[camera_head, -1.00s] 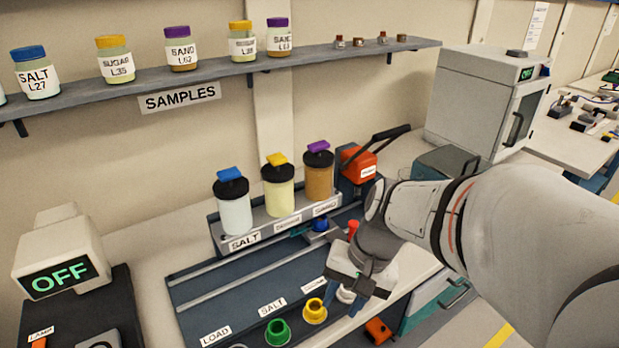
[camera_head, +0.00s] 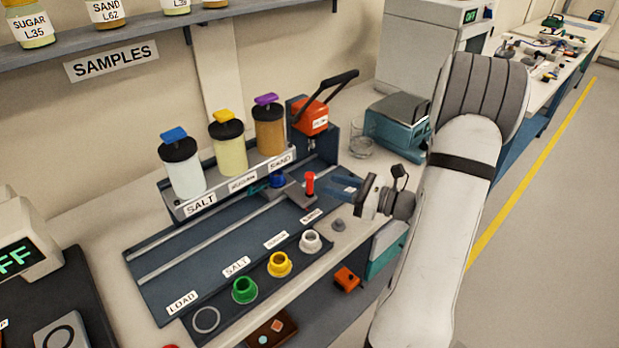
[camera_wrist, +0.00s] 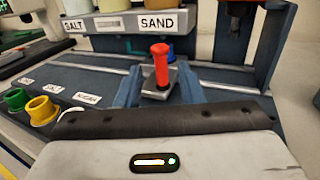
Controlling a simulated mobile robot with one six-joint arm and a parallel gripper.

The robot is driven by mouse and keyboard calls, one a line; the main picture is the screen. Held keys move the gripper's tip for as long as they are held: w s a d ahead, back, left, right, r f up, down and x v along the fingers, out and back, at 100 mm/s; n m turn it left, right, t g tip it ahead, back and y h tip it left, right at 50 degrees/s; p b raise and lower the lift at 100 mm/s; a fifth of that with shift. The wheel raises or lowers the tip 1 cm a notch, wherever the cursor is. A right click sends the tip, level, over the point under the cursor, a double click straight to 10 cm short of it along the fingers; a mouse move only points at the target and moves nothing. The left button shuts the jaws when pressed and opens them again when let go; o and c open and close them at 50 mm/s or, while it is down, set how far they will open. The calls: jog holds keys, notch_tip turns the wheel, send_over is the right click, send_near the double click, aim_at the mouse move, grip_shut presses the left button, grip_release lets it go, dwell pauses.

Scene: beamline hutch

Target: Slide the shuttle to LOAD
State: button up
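The shuttle (camera_head: 297,193) is a small grey carriage with an upright red handle (camera_head: 310,184) and a blue cup (camera_head: 277,180). It sits towards the right end of the railed blue track (camera_head: 160,285), near the SAND end. The LOAD label (camera_head: 182,303) is at the track's far left end. My gripper (camera_head: 340,186) is just right of the red handle, with its fingers pointing at it. In the wrist view my gripper (camera_wrist: 160,92) has its blue fingers apart, and the red handle (camera_wrist: 161,66) shows between and beyond them. Nothing is held.
Salt, sugar and sand hoppers (camera_head: 226,142) stand behind the track. Green (camera_head: 244,290), yellow (camera_head: 279,264) and white (camera_head: 310,241) rings line its front edge. A red lever press (camera_head: 312,117) and a glass beaker (camera_head: 361,140) stand at the right end. The track left of the shuttle looks clear.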

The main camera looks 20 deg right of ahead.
aim_at(310, 177)
jog(key=p+x, duration=0.1)
jog(key=x, duration=0.6)
jog(key=shift+w+a, duration=0.3)
grip_shut()
